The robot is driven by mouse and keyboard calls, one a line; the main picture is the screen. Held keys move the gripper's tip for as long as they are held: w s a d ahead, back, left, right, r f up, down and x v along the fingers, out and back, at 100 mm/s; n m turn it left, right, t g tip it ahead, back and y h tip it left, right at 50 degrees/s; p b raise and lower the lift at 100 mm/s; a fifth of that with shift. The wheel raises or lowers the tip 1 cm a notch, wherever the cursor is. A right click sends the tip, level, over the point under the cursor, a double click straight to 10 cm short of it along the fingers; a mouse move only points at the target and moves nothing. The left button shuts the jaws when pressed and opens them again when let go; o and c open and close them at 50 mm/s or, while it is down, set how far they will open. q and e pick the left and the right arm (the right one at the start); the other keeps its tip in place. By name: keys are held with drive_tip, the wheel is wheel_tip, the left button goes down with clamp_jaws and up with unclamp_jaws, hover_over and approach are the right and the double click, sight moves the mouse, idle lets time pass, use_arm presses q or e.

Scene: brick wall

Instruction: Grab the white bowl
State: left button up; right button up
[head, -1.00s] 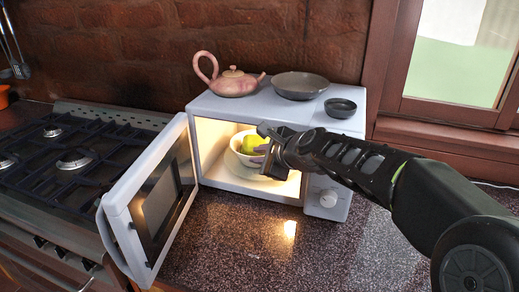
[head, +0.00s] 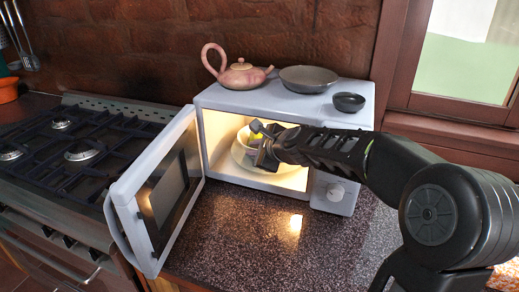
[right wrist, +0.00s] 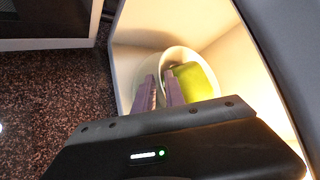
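The white bowl (head: 243,140) is inside the open white microwave (head: 284,108), on a pale plate (head: 290,171). It also shows in the right wrist view (right wrist: 173,56). A green apple (right wrist: 196,82) is in the bowl. My right gripper (head: 259,143) reaches through the microwave's opening and covers part of the bowl and apple in the head view. Its two purple fingers (right wrist: 161,92) stand apart at the bowl's near rim, beside the apple. Whether they touch the rim is not clear. My left gripper is not in view.
The microwave door (head: 157,190) is swung open to the left. A pink teapot (head: 240,75), a grey pan (head: 308,79) and a small dark bowl (head: 348,102) stand on top. A gas stove (head: 75,150) is at left. The counter (head: 260,230) in front is clear.

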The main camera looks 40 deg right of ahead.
drive_tip(key=shift+w+f, duration=0.15)
drive_tip(key=shift+w, duration=0.05)
clamp_jaws()
idle(1.1)
idle(0.4)
